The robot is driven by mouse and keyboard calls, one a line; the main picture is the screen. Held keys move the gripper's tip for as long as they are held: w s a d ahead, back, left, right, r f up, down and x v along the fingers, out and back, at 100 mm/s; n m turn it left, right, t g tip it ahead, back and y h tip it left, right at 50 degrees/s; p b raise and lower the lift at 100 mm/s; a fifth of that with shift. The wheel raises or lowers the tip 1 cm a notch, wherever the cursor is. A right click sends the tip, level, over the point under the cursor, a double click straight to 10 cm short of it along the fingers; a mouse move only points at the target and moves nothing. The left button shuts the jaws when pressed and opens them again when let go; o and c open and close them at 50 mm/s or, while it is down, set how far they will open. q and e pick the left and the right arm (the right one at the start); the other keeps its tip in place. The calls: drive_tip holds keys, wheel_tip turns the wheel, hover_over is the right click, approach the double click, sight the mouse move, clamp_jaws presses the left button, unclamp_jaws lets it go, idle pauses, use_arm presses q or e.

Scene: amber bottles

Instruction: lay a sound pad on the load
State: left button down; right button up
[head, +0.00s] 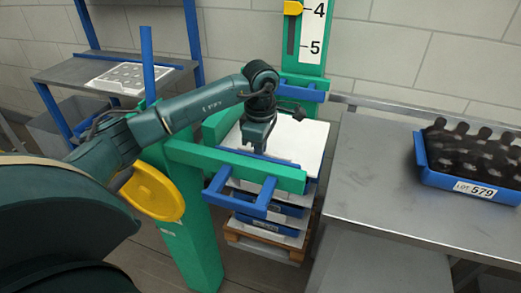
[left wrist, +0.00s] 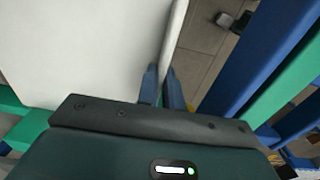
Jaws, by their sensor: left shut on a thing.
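A plain white pad (head: 305,140) lies roughly flat over the stack of blue trays (head: 290,208) inside the green frame. My left gripper (head: 258,150) points down at the pad's near-left part. In the left wrist view my left gripper (left wrist: 167,92) is shut on the edge of the white pad (left wrist: 85,50), which spreads to the left and shows no holes or marks. The stack has pale sheets between its trays. I cannot tell whether the pad touches the top of the load. My right gripper is not in view.
Green posts and a green bar (head: 235,166) with blue rails (head: 240,205) border the stack. A wooden pallet (head: 270,245) is beneath it. A steel table (head: 385,190) at right holds a blue tray (head: 432,178) of dark bottles. A white holed sheet (head: 128,77) lies on the left shelf.

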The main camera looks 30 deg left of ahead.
use_arm(q)
drive_tip(key=shift+f, duration=0.1)
drive_tip(key=c, duration=1.5)
unclamp_jaws()
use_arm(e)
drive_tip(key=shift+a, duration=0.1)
use_arm(q)
wheel_tip(320, 180, up, 13)
drive_tip(key=shift+r, duration=0.1)
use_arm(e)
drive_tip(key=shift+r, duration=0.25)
use_arm(q)
drive_tip(key=shift+s, duration=0.1)
